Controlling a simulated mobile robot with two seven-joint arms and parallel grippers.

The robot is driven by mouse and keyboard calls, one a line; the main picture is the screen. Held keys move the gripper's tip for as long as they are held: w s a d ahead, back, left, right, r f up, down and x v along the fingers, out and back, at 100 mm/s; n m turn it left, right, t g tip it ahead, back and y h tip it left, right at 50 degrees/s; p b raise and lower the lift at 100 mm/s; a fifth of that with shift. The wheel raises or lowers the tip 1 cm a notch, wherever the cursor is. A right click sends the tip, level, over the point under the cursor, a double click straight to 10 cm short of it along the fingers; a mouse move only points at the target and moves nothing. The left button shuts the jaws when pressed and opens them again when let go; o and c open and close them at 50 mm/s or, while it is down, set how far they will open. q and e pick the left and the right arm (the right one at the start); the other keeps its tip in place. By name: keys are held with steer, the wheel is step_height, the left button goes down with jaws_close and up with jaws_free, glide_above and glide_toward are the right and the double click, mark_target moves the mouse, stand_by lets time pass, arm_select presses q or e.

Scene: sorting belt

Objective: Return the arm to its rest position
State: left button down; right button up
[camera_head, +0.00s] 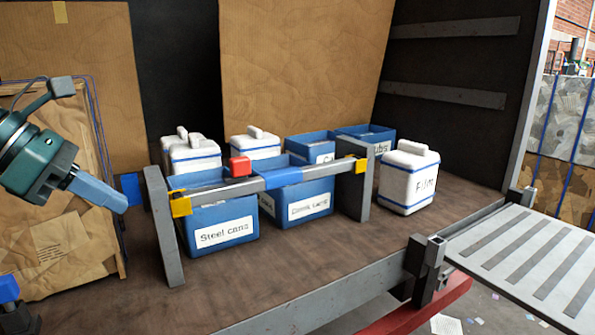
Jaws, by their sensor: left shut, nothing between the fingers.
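My left gripper (115,201) is at the left of the head view, at the end of my dark green arm. Its pale blue fingers are shut and empty, pointing right and down. They are to the left of the grey rail frame and show apart from the bins. A cardboard bale is behind the arm. My right gripper is not in view.
A grey and blue rail (285,178) with a red button (240,166) crosses in front of blue bins, including the "Steel cans" bin (215,215). A white "Film" container (407,180) stands right of them. A cardboard bale (50,235) fills the left. A slatted grey ramp (535,255) is at right.

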arm_select(q)
steer(key=d+f+n+h, duration=0.9)
steer(key=d+h, duration=0.4)
steer(key=d, duration=0.2)
steer(key=a+f+n+t+y, duration=0.3)
steer(key=f+n+t+y, duration=0.35)
steer(key=f+n, duration=0.65)
steer(key=a+f+n+t+y, duration=0.3)
steer(key=f+n+t+y, duration=0.4)
steer(key=f+n, duration=0.6)
steer(key=s+f+n+g+y, duration=0.4)
steer(key=s+f+n+g, duration=0.4)
steer(key=s+f, duration=0.7)
steer(key=shift+s+f+n, duration=0.4)
steer(key=shift+f+n, duration=0.15)
steer(key=shift+n, duration=0.45)
